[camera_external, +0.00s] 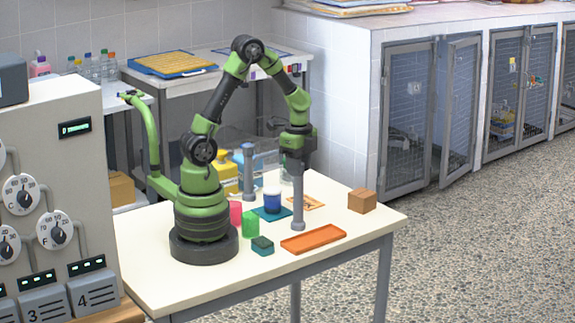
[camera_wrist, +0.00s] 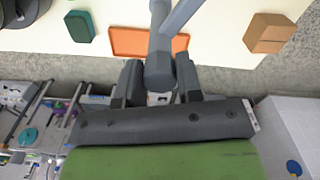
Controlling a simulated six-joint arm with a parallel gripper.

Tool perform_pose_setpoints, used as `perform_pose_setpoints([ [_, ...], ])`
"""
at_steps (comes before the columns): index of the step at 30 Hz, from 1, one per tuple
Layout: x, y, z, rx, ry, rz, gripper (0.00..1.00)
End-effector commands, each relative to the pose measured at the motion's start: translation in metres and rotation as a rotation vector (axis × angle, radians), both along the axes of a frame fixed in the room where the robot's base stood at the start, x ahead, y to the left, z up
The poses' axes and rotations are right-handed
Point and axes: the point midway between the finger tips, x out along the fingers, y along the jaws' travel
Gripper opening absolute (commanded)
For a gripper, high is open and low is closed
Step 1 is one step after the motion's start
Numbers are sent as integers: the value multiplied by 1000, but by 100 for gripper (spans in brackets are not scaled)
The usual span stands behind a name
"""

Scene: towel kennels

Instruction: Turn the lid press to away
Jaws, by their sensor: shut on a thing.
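My gripper (camera_external: 295,168) points down near the middle of the table, shut on the upper end of a grey upright post, which looks like part of the lid press (camera_external: 298,208). In the wrist view the grey round end of the lid press (camera_wrist: 159,72) sits between the two fingers of my gripper (camera_wrist: 160,80). A grey bar runs from there toward the upper right of the wrist view. In the external view my gripper hides the top of the post, so which way the bar points is unclear there.
A blue jar (camera_external: 272,198) stands on a teal mat behind the post, near another grey post (camera_external: 248,172). Orange tray (camera_external: 313,240), brown box (camera_external: 362,201), teal block (camera_external: 262,246), green cup (camera_external: 250,224) and pink cup (camera_external: 235,213) stand around. The table's right front corner is clear.

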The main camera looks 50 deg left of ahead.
Motion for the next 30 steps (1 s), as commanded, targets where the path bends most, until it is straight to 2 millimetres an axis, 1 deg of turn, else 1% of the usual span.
perform_pose_setpoints([
  [21,0,0,1,0,-3,-679,0],
  [30,0,0,1,0,-3,-917,0],
])
